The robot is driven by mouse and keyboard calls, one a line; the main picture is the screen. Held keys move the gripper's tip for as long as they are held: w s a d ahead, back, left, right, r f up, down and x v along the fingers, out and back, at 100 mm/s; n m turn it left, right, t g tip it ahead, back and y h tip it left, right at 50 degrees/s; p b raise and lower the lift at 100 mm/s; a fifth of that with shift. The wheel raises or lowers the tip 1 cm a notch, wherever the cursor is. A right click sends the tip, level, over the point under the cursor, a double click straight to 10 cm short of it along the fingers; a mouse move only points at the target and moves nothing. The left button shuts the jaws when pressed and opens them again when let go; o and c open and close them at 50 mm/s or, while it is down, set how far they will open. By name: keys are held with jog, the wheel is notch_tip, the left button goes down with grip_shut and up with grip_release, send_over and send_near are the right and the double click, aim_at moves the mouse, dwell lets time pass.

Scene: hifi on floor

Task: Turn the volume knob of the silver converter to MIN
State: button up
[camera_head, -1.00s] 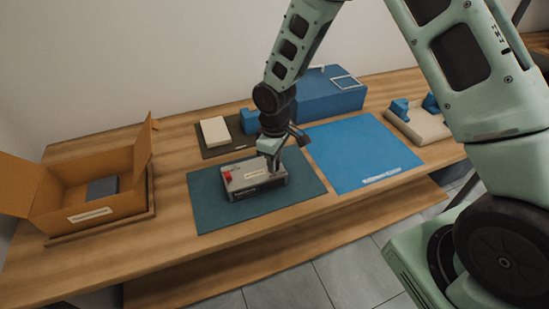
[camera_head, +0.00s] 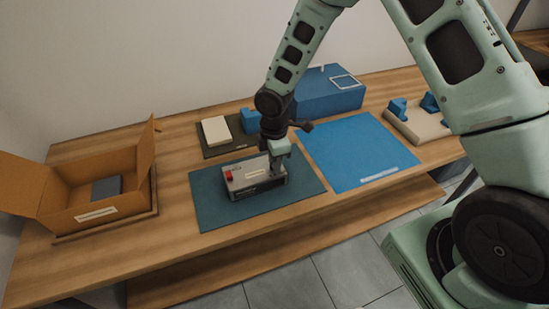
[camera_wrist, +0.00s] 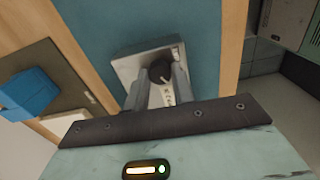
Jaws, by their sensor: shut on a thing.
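The silver converter (camera_head: 250,181) is a small grey box with a red part on its top left, resting on the dark teal mat (camera_head: 215,213). In the wrist view the converter (camera_wrist: 128,69) shows beyond the fingers, with its dark round volume knob (camera_wrist: 159,71) between them. My gripper (camera_head: 277,170) points down at the right end of the converter. In the wrist view my gripper (camera_wrist: 161,82) is shut on the knob. The knob's pointer and the MIN mark cannot be read clearly.
An open cardboard box (camera_head: 95,192) stands at the left. A blue mat (camera_head: 355,150) lies to the right, with a blue box (camera_head: 328,95) behind. A dark tray (camera_head: 226,143) holds a pale block (camera_head: 216,130). A beige holder (camera_head: 418,125) stands far right.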

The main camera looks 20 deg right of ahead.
jog(key=shift+n, duration=0.3)
jog(key=o, duration=1)
notch_tip(320, 180, up, 18)
jog(key=b, duration=0.1)
jog(key=shift+f, duration=0.25)
jog(key=s+a+r+m, duration=0.1)
jog(key=s+a+m, duration=0.1)
jog(key=s, duration=0.7)
jog(key=s+a+r+m, duration=0.2)
jog(key=s+m, duration=0.3)
jog(key=s, duration=0.4)
jog(key=s+a+r+m, duration=0.1)
jog(key=s+a+m, duration=0.1)
jog(key=s, duration=0.7)
jog(key=shift+r+m+y, duration=0.3)
jog(key=shift+r+m, duration=0.05)
jog(key=shift+m, duration=0.45)
